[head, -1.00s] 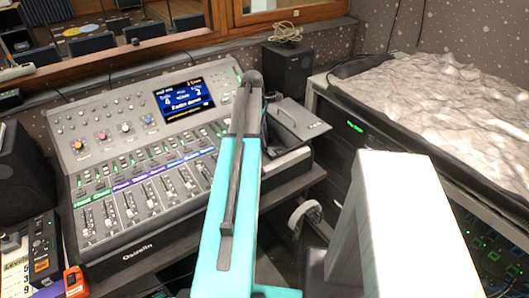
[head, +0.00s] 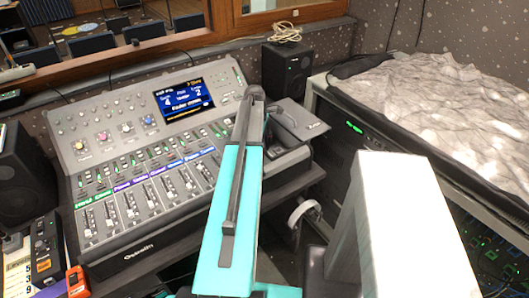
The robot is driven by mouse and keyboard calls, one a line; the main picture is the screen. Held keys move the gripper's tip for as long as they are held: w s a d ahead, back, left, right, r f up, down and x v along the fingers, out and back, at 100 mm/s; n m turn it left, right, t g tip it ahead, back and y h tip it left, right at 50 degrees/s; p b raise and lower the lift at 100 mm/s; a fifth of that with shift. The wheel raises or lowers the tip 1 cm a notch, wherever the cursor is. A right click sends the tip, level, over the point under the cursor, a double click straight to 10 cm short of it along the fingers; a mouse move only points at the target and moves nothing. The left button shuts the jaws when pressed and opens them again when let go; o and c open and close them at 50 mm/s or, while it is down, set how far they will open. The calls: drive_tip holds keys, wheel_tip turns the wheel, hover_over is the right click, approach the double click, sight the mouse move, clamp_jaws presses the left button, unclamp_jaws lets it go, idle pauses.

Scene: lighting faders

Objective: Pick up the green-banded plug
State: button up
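I cannot make out a green-banded plug in the head view. My teal and grey arm rises through the middle of the picture, and its far joint stands before the right end of the mixing console (head: 150,195). My gripper does not show, so whether it is open or holds anything cannot be seen. A grey case (head: 303,122) with a dark handle-like part on top sits just right of the arm. My arm hides part of the case and the console's right side.
A black speaker (head: 285,68) with a coiled cable (head: 287,33) on top stands behind the case. A rack (head: 340,125) under a crumpled grey cloth (head: 430,105) fills the right. A small orange device (head: 76,281) lies at lower left.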

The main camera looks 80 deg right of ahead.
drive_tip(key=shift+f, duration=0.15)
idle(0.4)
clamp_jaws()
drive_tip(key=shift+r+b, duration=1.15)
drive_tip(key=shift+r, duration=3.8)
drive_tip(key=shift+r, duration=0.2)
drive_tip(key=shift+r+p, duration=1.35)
drive_tip(key=shift+p, duration=0.05)
